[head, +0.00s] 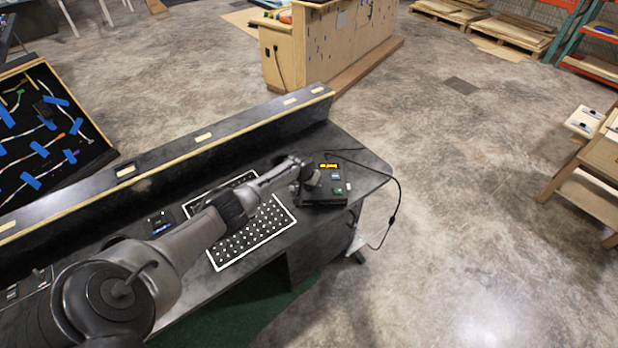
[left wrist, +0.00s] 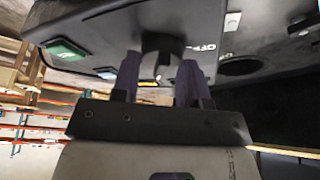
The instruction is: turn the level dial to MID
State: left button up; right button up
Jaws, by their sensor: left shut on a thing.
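The dark console (head: 326,198) sits at the right end of the black desk, with a lit orange display (head: 328,166) too small to read. My left gripper (head: 308,177) reaches it from the left. In the left wrist view, my left gripper (left wrist: 160,82) has its two purple-grey fingers on either side of the dark level dial (left wrist: 162,44) and is shut on it. Letters that look like "OFF" show on the panel just right of the dial. The dial's pointer and the MID mark cannot be made out. My right gripper is in neither view.
A green button (left wrist: 65,50) and a white switch (left wrist: 232,21) sit on the console near the dial. A white-dotted black board (head: 250,238) lies on the desk left of the console. A cable (head: 398,200) hangs off the desk's right edge.

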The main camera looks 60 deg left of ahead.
pick_arm(q)
jog(key=shift+n+p, duration=0.3)
jog(key=shift+n, duration=0.1)
jog(key=o, duration=0.9)
jog(key=shift+c, duration=0.2)
jog(key=shift+r, duration=0.1)
jog(key=shift+r, duration=0.2)
jog(key=p+v, duration=0.5)
jog(key=v, duration=0.8)
jog(key=shift+d, duration=0.35)
